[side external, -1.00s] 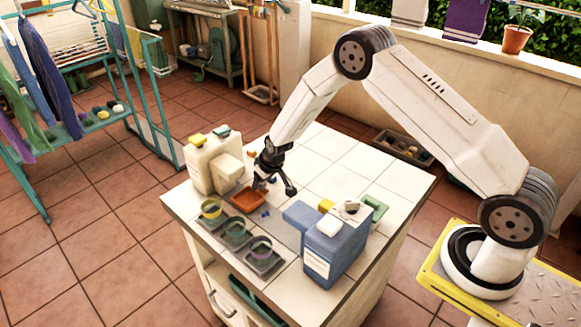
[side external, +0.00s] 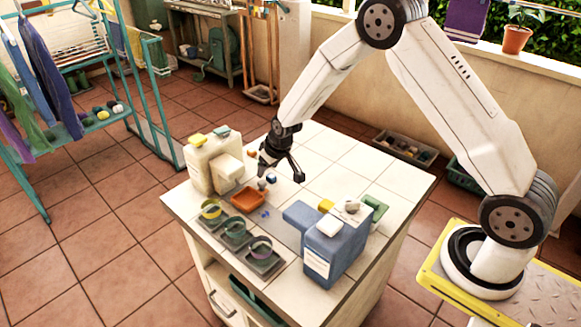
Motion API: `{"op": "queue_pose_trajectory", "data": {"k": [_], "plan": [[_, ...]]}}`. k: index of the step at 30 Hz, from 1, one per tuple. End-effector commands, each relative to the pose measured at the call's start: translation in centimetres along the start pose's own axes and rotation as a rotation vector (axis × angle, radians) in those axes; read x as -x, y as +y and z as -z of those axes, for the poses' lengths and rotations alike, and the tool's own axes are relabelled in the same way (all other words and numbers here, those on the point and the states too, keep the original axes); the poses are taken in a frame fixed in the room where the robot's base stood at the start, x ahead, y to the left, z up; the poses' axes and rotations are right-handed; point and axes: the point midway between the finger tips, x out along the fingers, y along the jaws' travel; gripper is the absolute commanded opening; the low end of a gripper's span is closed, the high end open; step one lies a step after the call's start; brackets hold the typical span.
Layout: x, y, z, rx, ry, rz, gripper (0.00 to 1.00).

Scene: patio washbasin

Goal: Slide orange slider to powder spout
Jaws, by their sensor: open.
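The orange slider appears to be the small orange tray (side external: 248,200), low on the white tiled worktop. It sits just in front of a cream dispenser (side external: 203,168) with a protruding block (side external: 228,168). A blue dispenser (side external: 338,250) with a protruding spout block (side external: 300,214) stands to the right. I cannot tell which of the two holds powder. My gripper (side external: 281,176) is open, fingers pointing down, above the worktop, up and to the right of the orange tray and apart from it. No object shows between its fingers.
Several dark square holders with coloured rings, one of them yellow (side external: 210,210), line the worktop's front-left edge. Small blue bits (side external: 265,213) lie beside the tray. A yellow block (side external: 326,205) and a green piece (side external: 376,207) are near the blue dispenser. The back-right worktop (side external: 385,180) is clear.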

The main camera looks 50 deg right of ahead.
Motion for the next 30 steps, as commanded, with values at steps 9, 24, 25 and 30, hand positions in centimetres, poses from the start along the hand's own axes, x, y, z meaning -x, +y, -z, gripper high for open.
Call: {"op": "queue_pose_trajectory", "data": {"k": [9,24,25,30], "plan": [[0.82,0.01,-0.06,0.0,-0.001,0.0,0.68],[0.74,0.28,-0.09,0.035,-0.009,0.01,0.75],[0.73,0.34,-0.09,0.044,-0.011,0.013,0.75],[0.64,0.71,-0.13,0.117,-0.023,0.039,0.75]]}}
